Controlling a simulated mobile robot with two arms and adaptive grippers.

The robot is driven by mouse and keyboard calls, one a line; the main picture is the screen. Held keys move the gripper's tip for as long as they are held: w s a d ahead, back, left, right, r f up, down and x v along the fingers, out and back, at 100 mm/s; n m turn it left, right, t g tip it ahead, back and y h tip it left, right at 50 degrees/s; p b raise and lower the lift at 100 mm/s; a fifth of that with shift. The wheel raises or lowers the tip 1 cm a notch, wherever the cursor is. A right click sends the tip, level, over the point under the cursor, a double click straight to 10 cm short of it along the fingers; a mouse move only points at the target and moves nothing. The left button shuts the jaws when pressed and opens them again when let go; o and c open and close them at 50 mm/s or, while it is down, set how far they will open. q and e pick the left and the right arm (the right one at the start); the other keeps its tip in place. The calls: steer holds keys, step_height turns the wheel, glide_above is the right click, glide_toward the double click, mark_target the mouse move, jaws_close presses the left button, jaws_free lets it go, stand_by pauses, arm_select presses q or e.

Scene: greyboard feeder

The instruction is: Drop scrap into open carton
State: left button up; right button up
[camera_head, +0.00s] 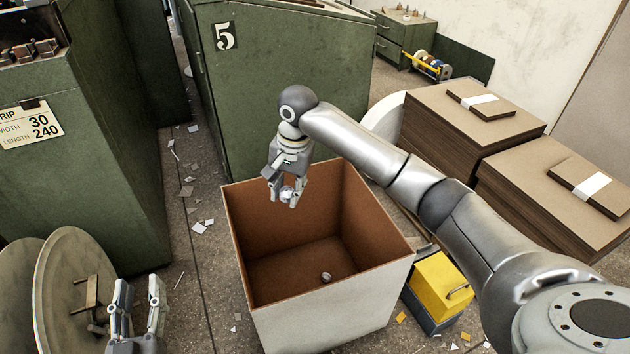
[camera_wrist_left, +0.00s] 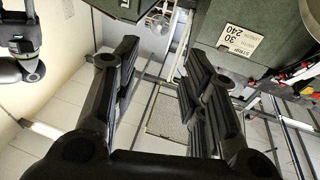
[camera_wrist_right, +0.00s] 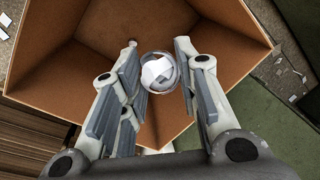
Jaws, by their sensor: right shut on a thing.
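The open carton (camera_head: 340,318), brown inside and pale outside, stands on the floor in the middle of the head view. My right gripper (camera_head: 284,200) is over the carton's opening, toward its back left. It is shut on a small shiny round scrap ball (camera_wrist_right: 160,72), with a white patch on it in the right wrist view. Another small round piece (camera_head: 326,277) lies on the carton's floor; it also shows in the right wrist view (camera_wrist_right: 131,43). My left gripper (camera_head: 140,290) is open and empty at the lower left, away from the carton.
A green machine marked 5 (camera_head: 270,90) stands behind the carton. Board stacks (camera_head: 440,120) are at the right. A yellow box (camera_head: 440,285) sits beside the carton. Round discs (camera_head: 62,265) stand at the lower left. Paper bits litter the floor.

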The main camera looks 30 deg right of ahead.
arm_select(q)
steer(key=s+a+f+g+y+p, duration=0.2)
steer(key=s+f+g+p, duration=0.15)
steer(key=f, duration=0.55)
steer(key=s+a+f+g+y+p, duration=0.1)
steer(key=s+f+g+p, duration=0.1)
steer(key=f+g, duration=0.5)
arm_select(e)
steer(key=w+d+f+m, duration=0.2)
steer(key=w+d+m, duration=0.2)
steer(key=m, duration=0.2)
arm_select(q)
steer(key=s+a+f+g+y+p, duration=0.1)
steer(key=s+a+f+g+p, duration=0.2)
steer(key=s+f, duration=0.4)
steer(key=s+a+f+g+y+p, duration=0.1)
steer(key=s+a+f+g+p, duration=0.3)
steer(key=s, duration=0.5)
step_height(320, 180, up, 18)
steer(key=w+d+n+t+b, duration=0.1)
steer(key=b, duration=0.7)
arm_select(e)
steer(key=s+d+f+m+h, duration=0.1)
steer(key=d+f+m, duration=0.3)
steer(key=f, duration=0.7)
steer(key=shift+s+m+t+h, duration=0.3)
steer(key=shift+s+m, duration=0.1)
steer(key=shift+s, duration=0.1)
